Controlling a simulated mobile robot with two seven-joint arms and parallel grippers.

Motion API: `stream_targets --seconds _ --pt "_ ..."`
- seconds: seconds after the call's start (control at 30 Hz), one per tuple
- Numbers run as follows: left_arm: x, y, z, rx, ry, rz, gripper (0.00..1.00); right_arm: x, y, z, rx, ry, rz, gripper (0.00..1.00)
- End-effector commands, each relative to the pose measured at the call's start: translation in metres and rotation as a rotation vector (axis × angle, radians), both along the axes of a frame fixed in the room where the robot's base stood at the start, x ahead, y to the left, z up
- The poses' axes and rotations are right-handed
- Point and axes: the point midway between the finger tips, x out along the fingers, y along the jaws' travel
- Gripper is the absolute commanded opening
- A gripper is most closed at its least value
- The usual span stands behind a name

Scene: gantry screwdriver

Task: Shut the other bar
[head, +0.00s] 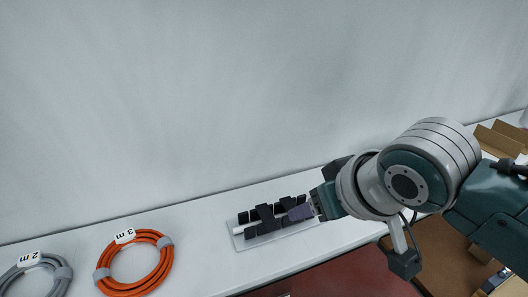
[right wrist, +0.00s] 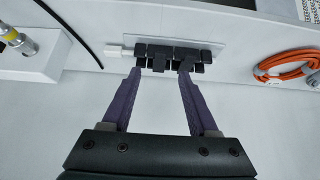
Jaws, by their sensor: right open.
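A small clamp fixture with dark blocks (head: 247,217) sits on a pale plate (head: 239,241) on the shelf; the blocks also show in the right wrist view (right wrist: 141,50). A white rod (right wrist: 118,50) sticks out of one end. Two dark bars cross the row, one near the middle (head: 265,212), the other nearer my right gripper; I cannot tell how far each is shut. My right gripper (head: 300,212) is open, its purple fingertips (right wrist: 161,68) at the fixture. One finger overlaps a bar in view; contact is unclear. My left gripper is out of view.
An orange cable coil (head: 113,287) and a grey coil (head: 62,284) lie on the shelf to the left. A wall rises behind the fixture. Cardboard boxes (head: 497,141) stand at the far right. A white block (right wrist: 38,68) with a connector shows in the right wrist view.

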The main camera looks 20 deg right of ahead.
Motion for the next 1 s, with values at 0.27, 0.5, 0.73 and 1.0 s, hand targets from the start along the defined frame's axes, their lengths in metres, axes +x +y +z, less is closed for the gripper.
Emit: stream_targets --seconds 0.27,0.5,0.73,1.0 --pt "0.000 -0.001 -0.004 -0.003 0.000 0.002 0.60 -0.020 -0.001 0.026 0.001 -0.001 0.000 0.60" --pt "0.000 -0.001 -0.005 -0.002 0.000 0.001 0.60 -0.025 -0.001 0.032 0.001 0.001 -0.001 0.60" --pt "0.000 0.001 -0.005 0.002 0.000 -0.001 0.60 -0.025 -0.001 0.032 0.000 0.001 0.000 0.60" --pt "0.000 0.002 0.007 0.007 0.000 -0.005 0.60 -0.051 0.005 0.036 -0.006 0.046 0.022 0.60"
